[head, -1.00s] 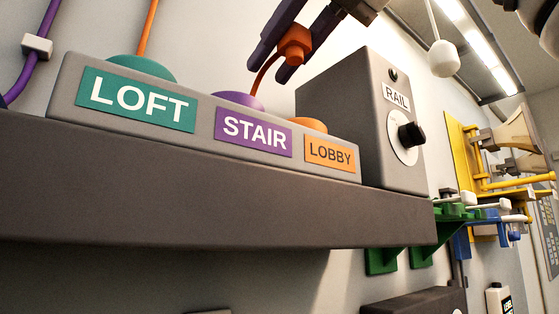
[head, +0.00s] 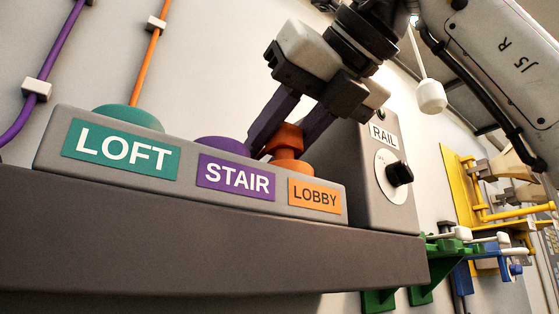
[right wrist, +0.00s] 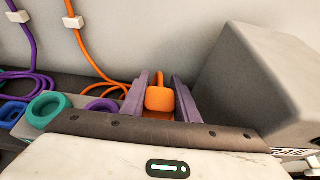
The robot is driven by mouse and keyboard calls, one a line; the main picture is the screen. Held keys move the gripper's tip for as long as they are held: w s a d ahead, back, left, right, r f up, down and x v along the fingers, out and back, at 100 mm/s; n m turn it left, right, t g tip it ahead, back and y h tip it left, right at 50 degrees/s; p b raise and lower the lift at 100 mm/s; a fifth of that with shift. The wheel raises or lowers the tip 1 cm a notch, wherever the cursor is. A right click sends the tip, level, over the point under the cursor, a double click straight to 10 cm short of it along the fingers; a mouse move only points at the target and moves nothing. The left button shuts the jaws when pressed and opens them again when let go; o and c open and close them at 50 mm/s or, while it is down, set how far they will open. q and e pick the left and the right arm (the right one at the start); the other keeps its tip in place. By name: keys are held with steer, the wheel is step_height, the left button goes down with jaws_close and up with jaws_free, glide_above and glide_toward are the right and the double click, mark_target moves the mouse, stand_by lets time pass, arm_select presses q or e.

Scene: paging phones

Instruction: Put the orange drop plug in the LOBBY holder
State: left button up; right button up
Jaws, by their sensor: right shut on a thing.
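The orange drop plug (head: 288,136) is between the purple fingers of my right gripper (head: 281,143), which is shut on it. It is directly above the orange LOBBY holder (head: 294,166), upright, with its lower part at the holder's mouth. I cannot tell how deep it sits. The right wrist view shows the plug (right wrist: 160,98) between the fingers of the right gripper (right wrist: 160,103), with some orange of the holder (right wrist: 158,116) below. The orange LOBBY label (head: 314,195) is on the front of the grey block. My left gripper is not in view.
The purple STAIR holder (head: 222,145) is close on the left, and the teal LOFT holder (head: 128,117) is further left. The grey RAIL box (head: 385,175) with a black knob stands close on the right. An orange cord (right wrist: 88,50) runs up the wall behind.

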steer(key=shift+d+f, duration=0.1)
steer(key=shift+f, duration=0.55)
steer(key=shift+f, duration=0.3)
steer(key=o, duration=1.1)
steer(key=shift+c, duration=0.2)
steer(key=shift+s+r, duration=0.1)
steer(key=shift+r, duration=0.35)
steer(key=v, duration=1.1)
steer(key=shift+s+d+b, duration=0.3)
steer(key=shift+d+b, duration=0.05)
steer(key=shift+b, duration=0.05)
